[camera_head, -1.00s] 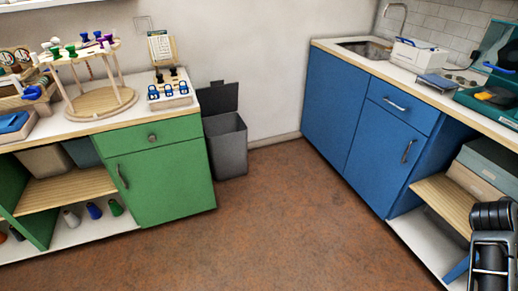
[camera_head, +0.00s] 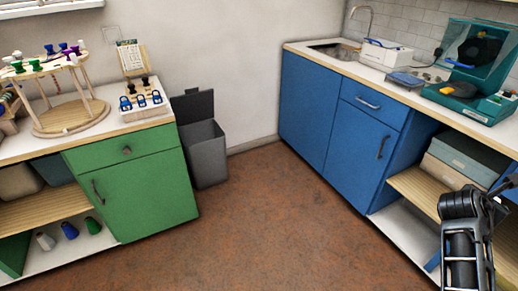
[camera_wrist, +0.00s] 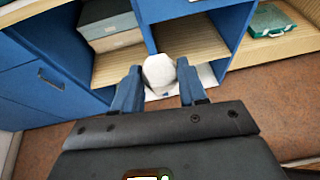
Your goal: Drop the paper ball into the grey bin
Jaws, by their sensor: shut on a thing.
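The paper ball (camera_wrist: 159,72) is white and shows in the wrist view, between the two blue fingers of my gripper (camera_wrist: 158,82). My gripper is shut on it. The ball hides part of the shelf behind it. The grey bin (camera_head: 207,162) stands on the floor in the head view, in the corner beside the green cabinet, with its dark lid (camera_head: 193,106) raised against the wall. Its inside is mostly hidden. My gripper is well apart from the bin, and the ball does not show in the head view.
A green cabinet (camera_head: 140,190) stands left of the bin and a blue cabinet (camera_head: 335,125) stands to the right. Open shelves (camera_head: 415,190) with storage boxes (camera_head: 455,165) lie near my arm. The brown floor (camera_head: 270,220) between the cabinets is clear.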

